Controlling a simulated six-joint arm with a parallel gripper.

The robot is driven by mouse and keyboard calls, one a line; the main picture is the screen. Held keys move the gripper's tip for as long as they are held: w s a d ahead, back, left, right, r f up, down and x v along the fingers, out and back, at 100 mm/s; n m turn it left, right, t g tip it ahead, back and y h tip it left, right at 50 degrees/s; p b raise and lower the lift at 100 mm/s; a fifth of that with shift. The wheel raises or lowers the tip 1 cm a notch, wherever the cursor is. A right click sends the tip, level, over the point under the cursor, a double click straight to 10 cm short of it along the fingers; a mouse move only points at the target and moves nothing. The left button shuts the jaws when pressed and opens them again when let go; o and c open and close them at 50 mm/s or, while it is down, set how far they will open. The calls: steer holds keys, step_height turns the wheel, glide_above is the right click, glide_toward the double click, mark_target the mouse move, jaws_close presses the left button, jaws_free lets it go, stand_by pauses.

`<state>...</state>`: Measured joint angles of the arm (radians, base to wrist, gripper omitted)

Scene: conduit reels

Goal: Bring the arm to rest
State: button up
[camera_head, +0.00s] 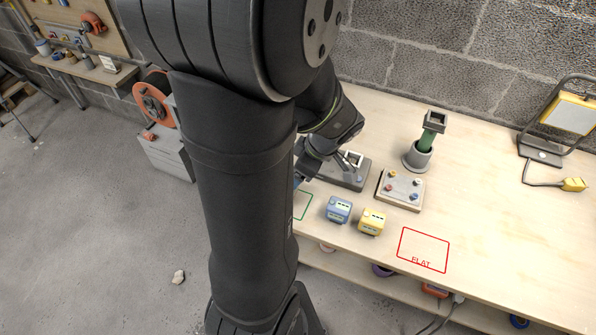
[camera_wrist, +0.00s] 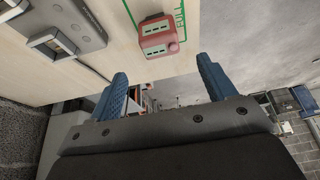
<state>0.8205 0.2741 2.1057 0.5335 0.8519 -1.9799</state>
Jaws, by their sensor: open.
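My gripper (camera_wrist: 163,70) shows in the wrist view with its two blue fingers wide apart and nothing between them. In the head view my dark arm covers most of it, at the left side of the bench (camera_head: 500,225). A red block (camera_wrist: 158,36) with pale slots lies inside a green outline marked FULL (camera_wrist: 180,20), beyond the fingertips in the wrist view and apart from them. In the head view that block is hidden behind my arm, and only the right part of the green outline (camera_head: 309,206) shows.
A blue block (camera_head: 339,210) and a yellow block (camera_head: 371,222) stand near the front edge, left of an empty red outline marked FLAT (camera_head: 422,250). Behind are a grey fixture (camera_head: 347,180), a knobbed panel (camera_head: 401,190), a green post (camera_head: 432,132) in a grey cup, and a lamp (camera_head: 568,112).

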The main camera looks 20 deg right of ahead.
steer(key=x, duration=1.2)
steer(key=shift+f, duration=0.15)
stand_by(0.3)
